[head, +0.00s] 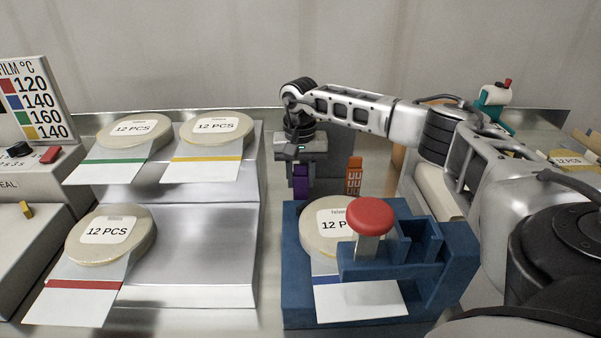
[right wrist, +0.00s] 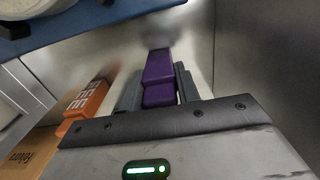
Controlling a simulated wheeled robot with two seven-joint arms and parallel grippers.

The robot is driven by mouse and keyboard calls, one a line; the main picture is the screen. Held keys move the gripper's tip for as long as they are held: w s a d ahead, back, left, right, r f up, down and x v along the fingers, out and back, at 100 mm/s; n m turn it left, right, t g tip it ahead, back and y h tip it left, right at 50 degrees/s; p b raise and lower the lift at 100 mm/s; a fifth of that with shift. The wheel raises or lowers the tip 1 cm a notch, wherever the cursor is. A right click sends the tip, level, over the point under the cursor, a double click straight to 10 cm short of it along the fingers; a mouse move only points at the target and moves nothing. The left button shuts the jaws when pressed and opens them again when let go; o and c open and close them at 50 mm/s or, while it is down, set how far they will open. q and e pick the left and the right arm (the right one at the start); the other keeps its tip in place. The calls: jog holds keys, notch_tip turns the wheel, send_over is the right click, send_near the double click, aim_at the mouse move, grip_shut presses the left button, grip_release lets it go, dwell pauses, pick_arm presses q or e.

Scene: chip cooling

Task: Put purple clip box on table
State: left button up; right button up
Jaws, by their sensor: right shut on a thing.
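The purple clip box (head: 300,182) is a small narrow block, upright below my right gripper (head: 301,172) in the head view, behind the blue fixture. The right wrist view shows the purple clip box (right wrist: 159,78) between the two dark fingers of my right gripper (right wrist: 160,88), which are shut on it. I cannot tell whether its lower end touches the surface below. My left gripper is not in either view.
An orange box (head: 354,176) stands just right of the purple one. The blue fixture (head: 292,290) holds a disc bag and a red knob (head: 370,215) in front. A stepped metal rack (head: 215,270) with several bags stands left.

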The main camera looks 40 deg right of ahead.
jog(key=shift+f, duration=0.2)
jog(key=o, duration=1)
jog(key=shift+o, duration=0.2)
notch_tip(320, 180, up, 12)
jog(key=shift+w+r+b, duration=0.15)
jog(key=shift+r+b, duration=0.1)
jog(key=shift+b, duration=0.65)
